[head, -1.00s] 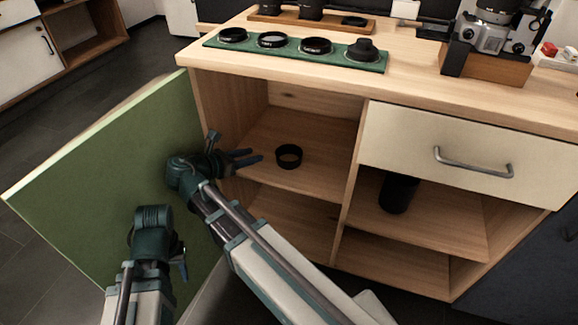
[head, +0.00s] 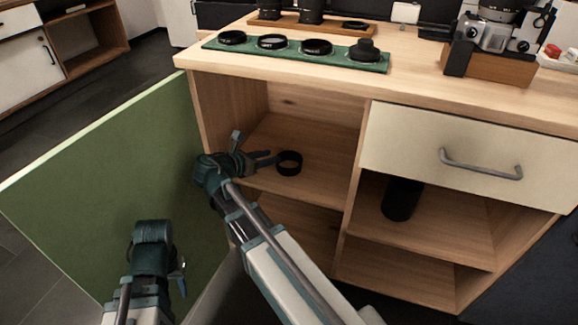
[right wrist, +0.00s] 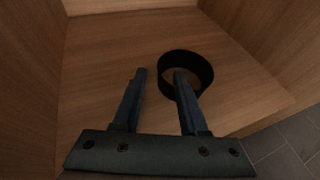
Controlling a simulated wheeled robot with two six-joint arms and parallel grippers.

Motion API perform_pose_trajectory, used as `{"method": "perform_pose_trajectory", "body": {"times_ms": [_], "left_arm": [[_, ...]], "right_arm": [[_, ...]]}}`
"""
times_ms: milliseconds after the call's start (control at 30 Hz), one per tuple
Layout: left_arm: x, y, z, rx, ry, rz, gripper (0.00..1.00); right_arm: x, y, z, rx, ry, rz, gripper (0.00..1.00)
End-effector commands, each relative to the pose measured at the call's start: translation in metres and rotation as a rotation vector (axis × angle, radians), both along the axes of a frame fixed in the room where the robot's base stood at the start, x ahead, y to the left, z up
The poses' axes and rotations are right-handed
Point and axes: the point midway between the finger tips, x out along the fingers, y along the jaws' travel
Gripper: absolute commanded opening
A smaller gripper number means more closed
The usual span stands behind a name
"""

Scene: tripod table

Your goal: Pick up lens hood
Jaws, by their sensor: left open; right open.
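The lens hood (head: 289,169), a short black ring, stands on the upper shelf of the open left compartment. My right gripper (head: 268,159) is open at its left side, with a fingertip overlapping the ring. In the right wrist view, the lens hood (right wrist: 200,88) is right of centre. The right finger of my right gripper (right wrist: 160,74) crosses the ring's near wall, its tip showing against the opening; whether it is inside or above the ring I cannot tell. The left finger is outside, over bare shelf. My left gripper (head: 178,274) is open and empty, low in front of the green door.
The green cabinet door (head: 110,190) stands open at the left. The compartment's side walls and a divider (head: 354,185) flank the shelf. A black cylinder (head: 401,199) stands in the right compartment below a drawer (head: 470,150). Several filters lie on a green mat (head: 215,46) on top.

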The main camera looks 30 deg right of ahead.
Motion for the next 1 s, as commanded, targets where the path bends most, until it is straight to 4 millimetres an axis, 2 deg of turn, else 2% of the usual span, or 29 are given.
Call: {"method": "perform_pose_trajectory", "body": {"times_ms": [33,200,567,800,1000], "left_arm": [[0.0,0.0,-0.007,0.0,0.0,0.0,0.42],[0.0,0.0,-0.015,0.0,-0.001,0.0,0.42],[0.0,0.0,-0.015,0.0,-0.001,0.0,0.42],[0.0,0.0,-0.015,0.0,-0.001,0.0,0.42],[0.0,0.0,-0.015,0.0,-0.001,0.0,0.42]], "right_arm": [[0.003,-0.009,-0.007,0.0,-0.001,-0.004,0.42],[0.009,-0.028,-0.015,0.0,0.001,-0.002,0.42],[0.011,-0.034,-0.015,0.0,0.0,0.001,0.42],[0.011,-0.034,-0.015,0.0,0.0,0.001,0.0],[0.011,-0.034,-0.015,0.001,0.0,0.0,0.0]]}}
